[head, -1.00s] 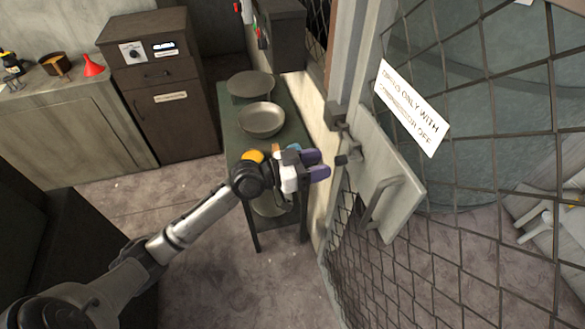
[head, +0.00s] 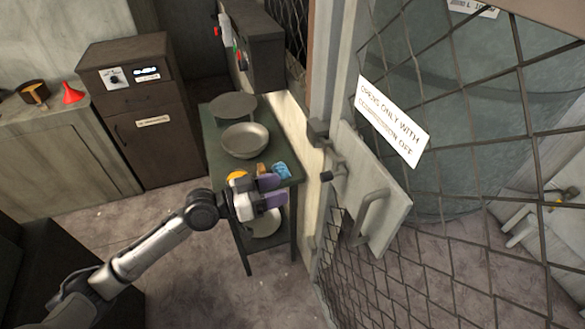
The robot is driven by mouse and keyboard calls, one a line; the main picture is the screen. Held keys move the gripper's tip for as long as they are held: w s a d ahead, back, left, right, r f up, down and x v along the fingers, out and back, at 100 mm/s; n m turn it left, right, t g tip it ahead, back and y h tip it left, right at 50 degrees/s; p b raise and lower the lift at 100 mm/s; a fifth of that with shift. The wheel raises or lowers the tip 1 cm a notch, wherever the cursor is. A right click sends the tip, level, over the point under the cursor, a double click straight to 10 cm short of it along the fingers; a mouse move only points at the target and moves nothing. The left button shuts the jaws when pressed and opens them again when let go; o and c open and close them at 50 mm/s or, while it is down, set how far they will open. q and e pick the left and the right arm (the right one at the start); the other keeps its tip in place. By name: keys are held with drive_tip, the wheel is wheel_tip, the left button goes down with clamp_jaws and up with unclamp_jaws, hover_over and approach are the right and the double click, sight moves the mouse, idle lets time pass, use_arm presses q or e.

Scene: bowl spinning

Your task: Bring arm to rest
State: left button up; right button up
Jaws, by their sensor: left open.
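My left arm comes in from the lower left and reaches toward the narrow green table. My left gripper (head: 275,193), with purple fingertips, is open and shows nothing between its fingers. It is in front of the table's near end and hides part of that end and of the lower shelf. My right gripper is not in view.
The green table (head: 215,150) holds a flat plate (head: 234,105), a bowl (head: 245,140) and a blue item (head: 282,171). A mesh cage door with a handle (head: 370,217) and sign (head: 392,120) stands right. A dark cabinet (head: 145,115) stands left. Floor below is clear.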

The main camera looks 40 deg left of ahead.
use_arm(q)
drive_tip(key=s+a+f+g+y, duration=0.3)
drive_tip(key=s+f+g+y, duration=0.3)
drive_tip(key=f+y, duration=0.5)
drive_tip(key=s+d+f+n+g, duration=0.1)
drive_tip(key=s+d+f+g, duration=0.1)
drive_tip(key=s+d+f, duration=0.4)
drive_tip(key=s+d+f+n+g+h, duration=0.1)
drive_tip(key=s+d+f+g, duration=0.15)
drive_tip(key=s, duration=0.55)
drive_tip(key=s+d+f+n+g, duration=0.1)
drive_tip(key=s+d+f, duration=0.2)
drive_tip(key=s+f, duration=0.3)
wheel_tip(320, 180, up, 34)
drive_tip(key=p, duration=3.3)
drive_tip(key=shift+s+r, duration=0.15)
drive_tip(key=shift+s, duration=0.15)
